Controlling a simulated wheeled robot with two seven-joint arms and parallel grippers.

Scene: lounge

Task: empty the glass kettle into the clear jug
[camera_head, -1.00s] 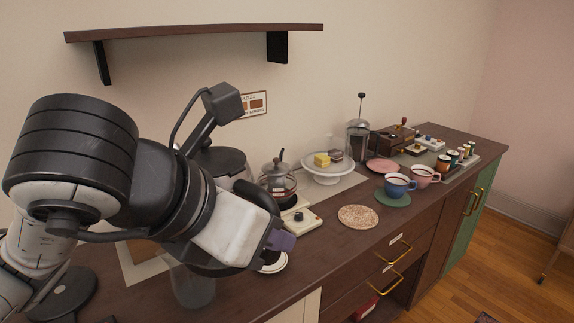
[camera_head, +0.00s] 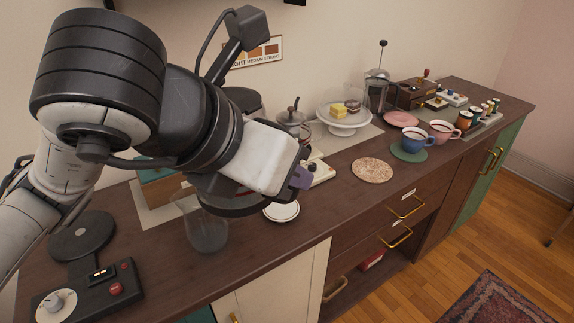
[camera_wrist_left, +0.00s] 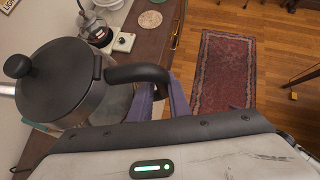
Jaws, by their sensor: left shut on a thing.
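The glass kettle (camera_wrist_left: 75,95) has a black lid with a round knob and a black handle (camera_wrist_left: 137,73). It shows large in the left wrist view, to the left of the fingers. My left gripper (camera_head: 301,178), with purple fingertips, is shut on the kettle handle. In the head view my arm hides most of the kettle, so its tilt and contents are hard to tell. The clear jug (camera_head: 207,232) stands on the counter, below and left of the gripper. Its top is partly covered by my arm, and I cannot tell if it holds liquid. My right gripper is out of view.
A glass pot (camera_head: 293,125), a cake stand (camera_head: 344,124), a white saucer (camera_head: 282,211) and a speckled mat (camera_head: 372,170) stand along the counter. Blue (camera_head: 417,143) and pink cups are further right. A black device with a red button (camera_head: 115,289) lies front left.

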